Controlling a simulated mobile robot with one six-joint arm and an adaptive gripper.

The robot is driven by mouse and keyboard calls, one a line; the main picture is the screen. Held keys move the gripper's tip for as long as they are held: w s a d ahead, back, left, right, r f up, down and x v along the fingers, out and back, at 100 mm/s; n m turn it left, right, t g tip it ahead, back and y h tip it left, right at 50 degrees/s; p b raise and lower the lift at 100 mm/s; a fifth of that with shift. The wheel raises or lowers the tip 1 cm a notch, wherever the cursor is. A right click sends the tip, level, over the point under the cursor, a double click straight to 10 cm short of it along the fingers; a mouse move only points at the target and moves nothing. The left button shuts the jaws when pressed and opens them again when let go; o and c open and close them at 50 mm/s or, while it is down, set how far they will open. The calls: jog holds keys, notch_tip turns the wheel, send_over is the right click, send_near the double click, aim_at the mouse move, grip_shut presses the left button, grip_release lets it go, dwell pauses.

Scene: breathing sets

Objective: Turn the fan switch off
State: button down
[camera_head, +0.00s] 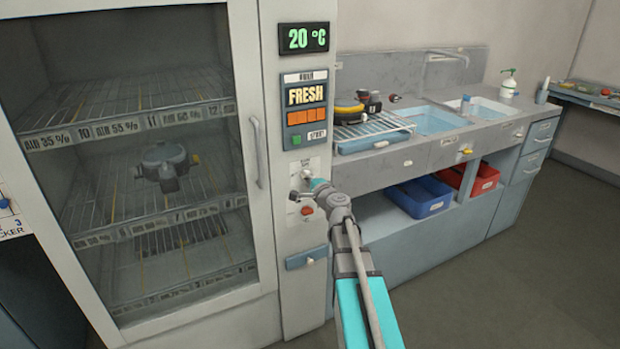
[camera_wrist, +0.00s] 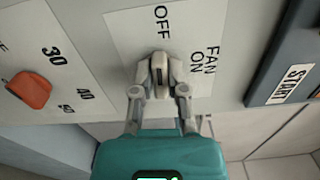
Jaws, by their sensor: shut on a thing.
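The fan switch (camera_wrist: 158,68) is a small grey knob on a white label plate (camera_wrist: 122,45), seen close in the wrist view. The words OFF and FAN ON stand beside it, and a dark line on the knob runs up the picture toward OFF. My gripper (camera_wrist: 157,76) is shut on the knob, one finger on each side. The fingers hide the knob's sides. In the head view my gripper (camera_head: 307,181) reaches the control column right of the glass door and mostly hides the switch.
An orange dial (camera_wrist: 30,90) with numbers sits left of the switch in the wrist view. A blue panel marked START (camera_wrist: 290,82) is at the right. In the head view the glass-door cabinet's handle (camera_head: 257,150) is close left. A sink counter (camera_head: 440,150) stands right.

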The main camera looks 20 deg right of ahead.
jog(key=shift+n, duration=0.5)
jog(key=c, duration=0.7)
grip_release()
jog(key=shift+o, duration=0.2)
jog(key=shift+s, duration=0.1)
jog(key=s, duration=1.2)
jog(key=shift+d, duration=0.2)
jog(key=shift+w, duration=0.1)
